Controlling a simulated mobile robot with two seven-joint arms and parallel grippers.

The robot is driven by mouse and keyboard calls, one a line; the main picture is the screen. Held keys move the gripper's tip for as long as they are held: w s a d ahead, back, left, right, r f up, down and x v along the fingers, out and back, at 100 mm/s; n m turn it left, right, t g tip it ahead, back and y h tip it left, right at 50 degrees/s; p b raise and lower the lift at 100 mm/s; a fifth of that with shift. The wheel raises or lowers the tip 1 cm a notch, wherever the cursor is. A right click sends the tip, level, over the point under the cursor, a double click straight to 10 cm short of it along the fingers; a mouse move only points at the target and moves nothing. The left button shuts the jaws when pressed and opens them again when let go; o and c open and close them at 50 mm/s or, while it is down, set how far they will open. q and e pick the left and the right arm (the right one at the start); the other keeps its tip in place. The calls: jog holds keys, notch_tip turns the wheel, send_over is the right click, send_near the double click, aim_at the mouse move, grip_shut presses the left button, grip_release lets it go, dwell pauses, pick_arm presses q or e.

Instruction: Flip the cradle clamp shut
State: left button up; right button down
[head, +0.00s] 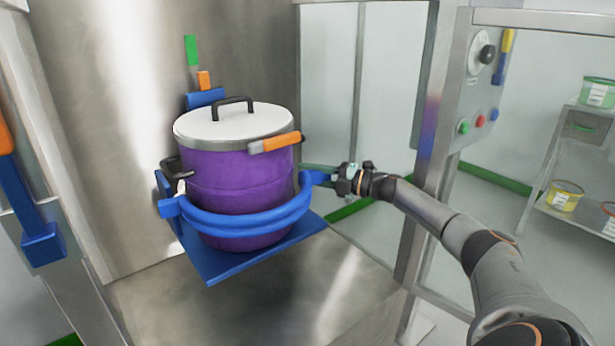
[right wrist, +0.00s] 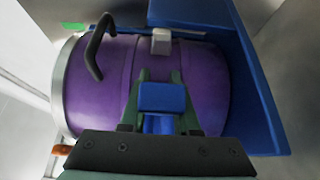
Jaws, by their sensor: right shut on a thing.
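A purple drum (head: 238,185) with a white lid (head: 235,122) and black handles stands upright on a blue cradle plate (head: 215,268). The cradle clamp, a blue curved band (head: 245,222), runs around the drum's front from a block at the left to an end at the right. My right gripper (head: 325,173) is shut on that right end. In the right wrist view its green fingers lie either side of the blue clamp end (right wrist: 162,97), with the purple drum (right wrist: 200,70) behind. I cannot tell whether the band is latched. My left gripper is not in view.
An orange-handled lever (head: 275,143) sits at the lid rim. A metal wall is behind the drum. A shelf (head: 575,150) with tubs is farther right. A blue fitting (head: 40,240) is at the left.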

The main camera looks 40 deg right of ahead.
jog(key=shift+a, duration=0.2)
jog(key=c, duration=0.9)
grip_release()
jog(key=shift+o, duration=1.3)
